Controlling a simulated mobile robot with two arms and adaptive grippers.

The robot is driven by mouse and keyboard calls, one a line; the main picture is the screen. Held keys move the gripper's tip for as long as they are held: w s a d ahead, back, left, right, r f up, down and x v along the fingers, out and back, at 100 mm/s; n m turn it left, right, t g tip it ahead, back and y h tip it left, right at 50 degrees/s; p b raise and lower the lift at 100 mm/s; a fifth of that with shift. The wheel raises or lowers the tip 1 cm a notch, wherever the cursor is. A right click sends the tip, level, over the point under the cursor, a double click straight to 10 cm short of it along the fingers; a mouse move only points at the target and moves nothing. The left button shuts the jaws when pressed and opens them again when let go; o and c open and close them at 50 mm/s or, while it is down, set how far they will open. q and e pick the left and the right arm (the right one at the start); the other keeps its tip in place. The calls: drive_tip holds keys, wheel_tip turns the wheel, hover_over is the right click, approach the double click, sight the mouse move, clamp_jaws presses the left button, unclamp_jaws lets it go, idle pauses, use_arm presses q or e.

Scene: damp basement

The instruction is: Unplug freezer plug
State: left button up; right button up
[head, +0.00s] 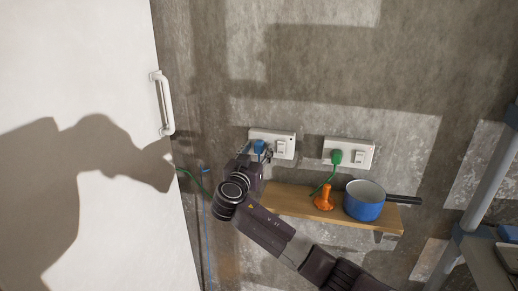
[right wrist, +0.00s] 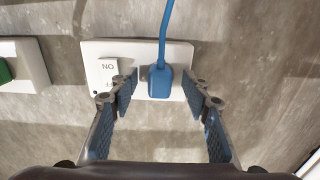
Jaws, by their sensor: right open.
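A blue plug (head: 259,146) sits in the left white wall socket (head: 285,137), which has a switch. In the right wrist view the blue plug (right wrist: 160,83) has a blue cord and stands between the spread fingers of my right gripper (right wrist: 161,78), with a gap on each side. In the head view my right gripper (head: 263,157) is at this socket and partly covers it. A green plug (head: 336,157) sits in the right socket (head: 361,148). The white freezer (head: 90,60) is at the left. A green cord (head: 187,174) shows by its edge. My left gripper is out of view.
A wooden shelf (head: 285,203) below the sockets holds an orange object (head: 324,198) and a blue pot (head: 363,204). My right forearm passes in front of the shelf's left part. A blue cord (head: 207,235) hangs beside the freezer. A grey metal frame (head: 476,205) stands at the right.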

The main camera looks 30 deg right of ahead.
sight(258, 150)
idle(0.5)
drive_tip(key=shift+b, duration=0.5)
clamp_jaws()
drive_tip(key=shift+a, duration=0.1)
drive_tip(key=shift+v, duration=2.95)
drive_tip(key=shift+s, duration=0.1)
